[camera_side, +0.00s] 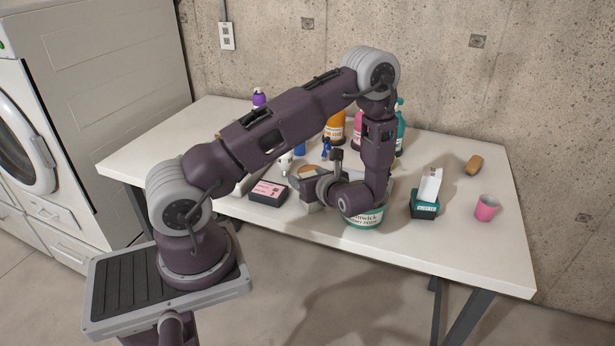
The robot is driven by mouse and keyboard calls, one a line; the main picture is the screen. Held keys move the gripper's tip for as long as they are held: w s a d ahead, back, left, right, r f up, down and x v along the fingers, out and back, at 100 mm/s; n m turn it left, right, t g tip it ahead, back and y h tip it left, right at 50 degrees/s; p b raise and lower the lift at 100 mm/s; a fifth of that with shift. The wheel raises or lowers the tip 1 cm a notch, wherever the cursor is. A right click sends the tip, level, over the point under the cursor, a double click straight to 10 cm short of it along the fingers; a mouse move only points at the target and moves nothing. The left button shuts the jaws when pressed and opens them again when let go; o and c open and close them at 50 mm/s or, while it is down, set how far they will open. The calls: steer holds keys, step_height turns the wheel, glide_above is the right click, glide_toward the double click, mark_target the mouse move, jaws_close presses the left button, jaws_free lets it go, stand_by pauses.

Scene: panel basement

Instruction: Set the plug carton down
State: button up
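No carton can be made out for certain as the plug carton. A low black box with a pink label (268,192) is at the left-middle of the table, and it may be this carton. My gripper (307,194) is low over the table, just right of that box, with the wrist bent to the left. Its fingertips are small and partly hidden by the wrist, so I cannot tell if it is open or holds something. A dark teal box with a white upright piece (427,190) stands further right, apart from my gripper.
A pink cup (486,208) and a brown block (474,165) are at the right. Several bottles, including an orange one (336,126), stand at the back. The table's (470,255) front right is clear.

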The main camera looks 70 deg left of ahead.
steer(key=shift+d+r, duration=0.1)
steer(key=shift+r, duration=0.1)
steer(key=v, duration=1.1)
steer(key=s+d+r+n+g+h, duration=0.2)
steer(key=s+d+r+n+h, duration=0.35)
steer(key=s+r+n, duration=0.45)
steer(key=s+d+r+n+t+h, duration=0.5)
steer(key=d+r+n+t+h, duration=0.2)
steer(key=d, duration=0.4)
step_height(320, 180, up, 3)
steer(key=shift+f+n+t+h, duration=0.25)
steer(key=shift+n+t+h, duration=0.05)
steer(key=shift+n+h, duration=0.2)
